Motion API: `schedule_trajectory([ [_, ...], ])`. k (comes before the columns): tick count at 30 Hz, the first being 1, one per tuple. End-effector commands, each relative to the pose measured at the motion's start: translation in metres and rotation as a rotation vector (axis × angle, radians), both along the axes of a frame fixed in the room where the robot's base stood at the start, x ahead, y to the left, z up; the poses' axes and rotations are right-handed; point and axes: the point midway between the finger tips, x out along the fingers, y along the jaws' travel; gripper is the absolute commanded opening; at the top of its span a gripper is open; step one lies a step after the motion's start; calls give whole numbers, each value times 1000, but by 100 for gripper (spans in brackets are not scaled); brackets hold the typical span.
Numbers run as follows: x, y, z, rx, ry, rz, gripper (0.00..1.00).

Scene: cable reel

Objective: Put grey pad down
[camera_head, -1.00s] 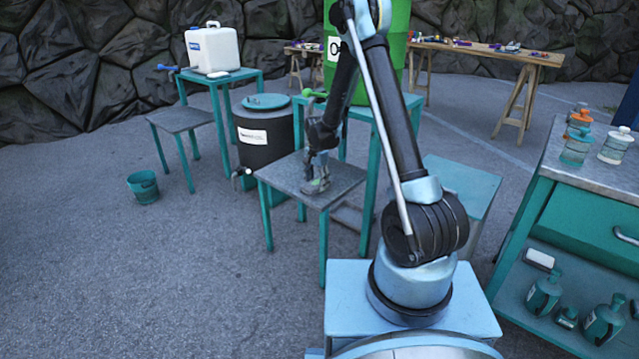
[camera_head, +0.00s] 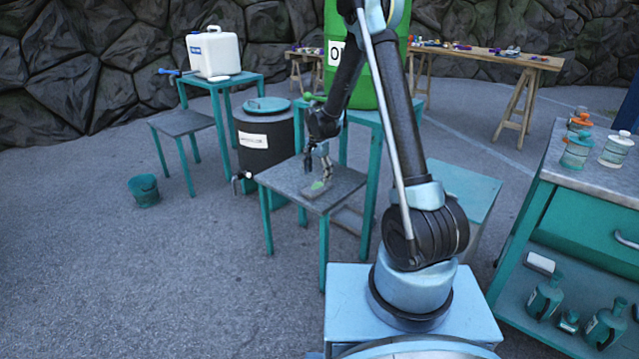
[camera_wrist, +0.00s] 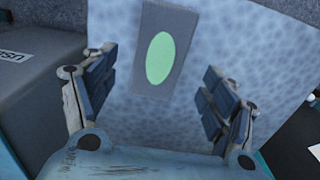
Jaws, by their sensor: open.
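The grey pad (camera_wrist: 157,85) with a green oval on it lies flat on the grey top of a small teal-legged table (camera_head: 283,182). In the head view the pad (camera_head: 313,190) sits near the front right part of that tabletop. My gripper (camera_head: 318,170) is just above the pad. In the wrist view my gripper (camera_wrist: 150,95) has its two fingers spread wide, with the pad between and beyond them, apart from both. Nothing is held.
A black barrel (camera_head: 266,140) with a tap stands left of the table. A taller teal table with a green barrel (camera_head: 385,60) stands behind. A teal bucket (camera_head: 144,189) is on the ground at left. A workbench (camera_head: 575,200) with bottles stands at right.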

Motion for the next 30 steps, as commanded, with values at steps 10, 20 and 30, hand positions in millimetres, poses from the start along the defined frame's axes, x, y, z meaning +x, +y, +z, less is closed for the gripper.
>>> schedule_trajectory([
  [10,-2,-4,26,0,-1,6,78],
  [20,-37,-48,90,7,-25,85,78],
  [30,-95,-101,152,9,-57,193,78],
])
